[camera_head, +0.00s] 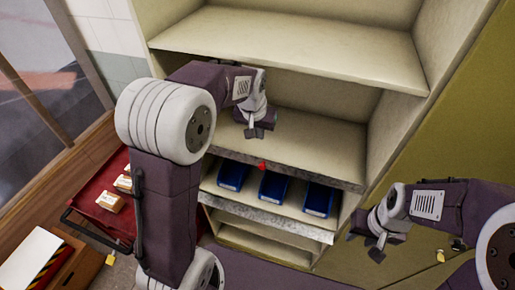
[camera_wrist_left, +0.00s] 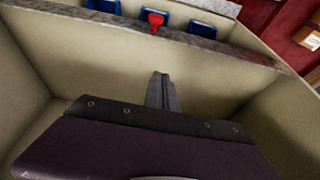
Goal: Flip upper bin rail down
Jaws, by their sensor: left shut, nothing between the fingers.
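The upper rail (camera_head: 300,173) is a mottled grey strip along the front edge of the middle shelf, with a small red tab (camera_head: 262,166) at its middle. In the left wrist view the rail (camera_wrist_left: 215,45) crosses the top, and the red tab (camera_wrist_left: 154,19) stands on its far side. My left gripper (camera_head: 253,133) is inside the bay above this shelf, behind the rail and apart from it. Its fingers (camera_wrist_left: 161,76) are shut and empty. My right gripper (camera_head: 377,254) hangs at the lower right, away from the rail; its finger gap is unclear.
Blue bins (camera_head: 272,186) stand on the shelf below, behind a lower grey rail (camera_head: 268,216). Shelf side walls bound the bay. A red cart (camera_head: 95,195) with small boxes stands at left, and a green panel (camera_head: 450,130) at right.

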